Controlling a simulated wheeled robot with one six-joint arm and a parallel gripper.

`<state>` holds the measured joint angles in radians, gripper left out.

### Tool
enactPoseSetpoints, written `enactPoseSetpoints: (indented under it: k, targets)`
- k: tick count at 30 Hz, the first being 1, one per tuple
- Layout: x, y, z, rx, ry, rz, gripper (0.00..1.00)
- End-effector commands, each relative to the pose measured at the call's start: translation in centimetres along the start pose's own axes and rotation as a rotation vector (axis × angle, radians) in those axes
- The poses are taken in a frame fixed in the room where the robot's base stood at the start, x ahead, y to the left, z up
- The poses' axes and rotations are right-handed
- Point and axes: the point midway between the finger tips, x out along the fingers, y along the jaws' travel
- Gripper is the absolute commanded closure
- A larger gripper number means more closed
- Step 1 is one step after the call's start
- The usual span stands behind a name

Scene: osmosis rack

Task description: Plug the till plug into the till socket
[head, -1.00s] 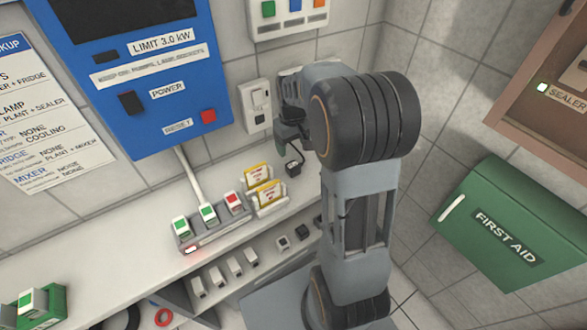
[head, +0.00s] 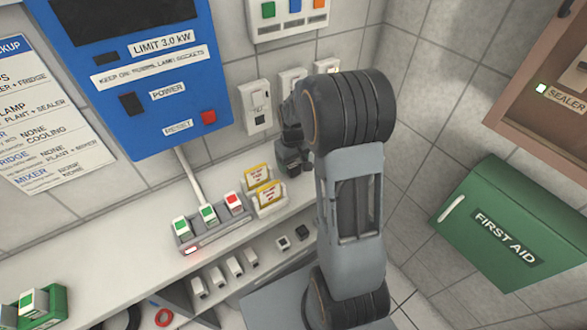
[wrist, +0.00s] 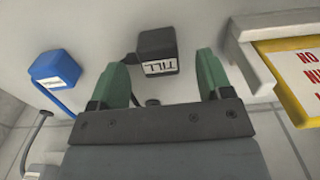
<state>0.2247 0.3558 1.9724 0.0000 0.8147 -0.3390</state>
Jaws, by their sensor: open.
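The till plug (wrist: 157,52) is a black block with a white TILL label, resting on the pale counter in the wrist view. My gripper (wrist: 163,62) is open, with its two green fingers apart on the left and right of the plug. A gap shows on each side between the fingers and the plug. In the head view my gripper (head: 291,158) is low over the counter, and I cannot clearly tell the plug from it there. Wall sockets (head: 255,107) stand above the counter. No label on them is readable, so I cannot tell which is the till socket.
A blue plug (wrist: 58,70) with a cable lies left of my gripper in the wrist view. A white holder (wrist: 250,55) with a yellow-edged card (wrist: 295,80) is close on the right. A grey power strip (head: 212,232) with lit switches stands on the counter.

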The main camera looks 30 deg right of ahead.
Motion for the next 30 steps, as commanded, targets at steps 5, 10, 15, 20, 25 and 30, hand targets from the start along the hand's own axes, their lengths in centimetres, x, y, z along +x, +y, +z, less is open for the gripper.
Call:
enactPoseSetpoints:
  k: [5, 10, 15, 20, 25, 30]
  targets:
    - [2.2, 0.1, 0.0, 0.0, -0.002, -0.001, 0.28]
    - [3.0, 0.1, -0.1, 0.0, 0.001, 0.0, 0.28]
    - [3.1, 0.1, -0.1, 0.0, 0.001, 0.001, 0.28]
    - [3.1, 0.1, -0.1, 0.0, 0.001, 0.0, 0.28]
    - [3.0, 0.1, -0.1, 0.0, 0.001, 0.0, 0.43]
    - [3.0, 0.1, -0.1, 0.0, 0.001, 0.0, 0.59]
